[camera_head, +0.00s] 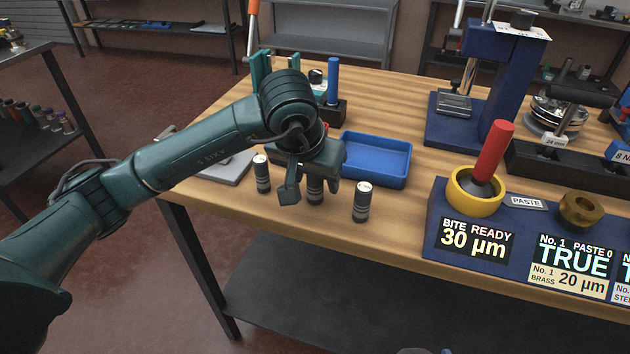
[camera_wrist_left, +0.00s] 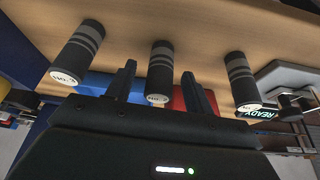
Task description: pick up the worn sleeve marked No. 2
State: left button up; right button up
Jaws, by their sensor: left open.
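Three dark grey sleeves with paler bands stand in a row near the table's front edge. The middle sleeve (camera_head: 315,192) is partly hidden by my left gripper (camera_head: 307,187). In the left wrist view its end cap seems to read No. 2 (camera_wrist_left: 160,70), and it shows between the two open fingers of my left gripper (camera_wrist_left: 159,74). I cannot tell whether either finger touches it. The sleeve on the right (camera_head: 361,203) seems to read No. 3 in the left wrist view (camera_wrist_left: 78,55). The left sleeve (camera_head: 262,175) has a mark too small to read. My right gripper is not in view.
A blue tray (camera_head: 376,172) lies just behind the sleeves. A blue gauge block with a yellow ring (camera_head: 474,199) and red-handled tool (camera_head: 493,152) stands at the right. A grey flat device (camera_head: 232,168) lies at the left. A black stand with a blue rod (camera_head: 333,82) is behind.

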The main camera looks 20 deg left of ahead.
pick_arm(q)
jog(key=shift+x, duration=1)
jog(key=shift+r, duration=0.1)
jog(key=c, duration=1.1)
